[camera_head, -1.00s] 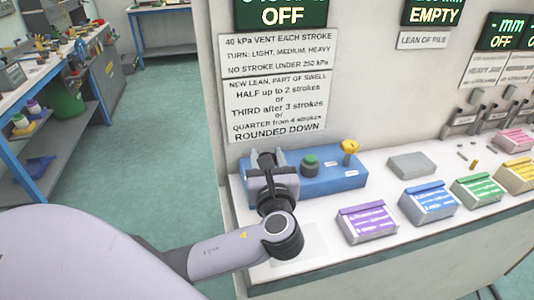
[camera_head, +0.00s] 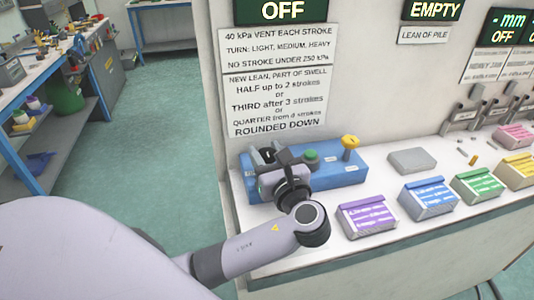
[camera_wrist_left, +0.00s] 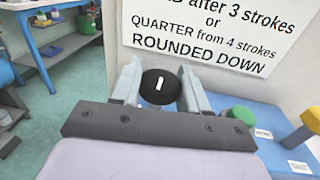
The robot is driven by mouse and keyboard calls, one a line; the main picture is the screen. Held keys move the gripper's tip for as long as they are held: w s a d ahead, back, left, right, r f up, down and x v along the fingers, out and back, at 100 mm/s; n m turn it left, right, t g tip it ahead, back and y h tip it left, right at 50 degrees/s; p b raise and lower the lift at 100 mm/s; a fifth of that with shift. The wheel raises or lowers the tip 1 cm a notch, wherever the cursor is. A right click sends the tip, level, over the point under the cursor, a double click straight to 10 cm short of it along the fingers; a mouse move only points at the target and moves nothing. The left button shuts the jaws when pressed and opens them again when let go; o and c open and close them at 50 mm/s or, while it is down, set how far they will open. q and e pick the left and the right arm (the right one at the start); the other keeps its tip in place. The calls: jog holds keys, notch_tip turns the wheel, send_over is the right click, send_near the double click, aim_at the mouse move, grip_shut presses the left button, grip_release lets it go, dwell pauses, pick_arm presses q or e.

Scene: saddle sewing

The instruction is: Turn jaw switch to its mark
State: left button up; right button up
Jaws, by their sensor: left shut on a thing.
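The jaw switch is a black round knob with a white line mark, and it shows in the left wrist view (camera_wrist_left: 159,87). It sits between the two fingers of my left gripper (camera_wrist_left: 160,85), which is shut on it. In the head view my left gripper (camera_head: 268,156) is at the left end of the blue control box (camera_head: 338,178), and its wrist hides most of the knob. In the wrist view the white line stands nearly upright, tilted slightly. The switch's mark on the box is hidden. My right gripper is not in view.
On the blue box are a green button (camera_head: 312,156) and a yellow knob (camera_head: 350,142). Purple (camera_head: 368,216) and blue (camera_head: 428,200) packs and a grey block (camera_head: 412,161) lie on the white counter. A notice (camera_head: 277,103) and a display reading OFF (camera_head: 283,11) are on the wall.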

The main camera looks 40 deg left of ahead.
aim_at(271, 159)
pick_arm(q)
jog(key=o, duration=1)
jog(key=shift+r, duration=0.35)
jog(key=shift+o, duration=0.2)
jog(key=shift+f, duration=0.15)
jog(key=v, duration=0.7)
jog(key=shift+b, duration=0.35)
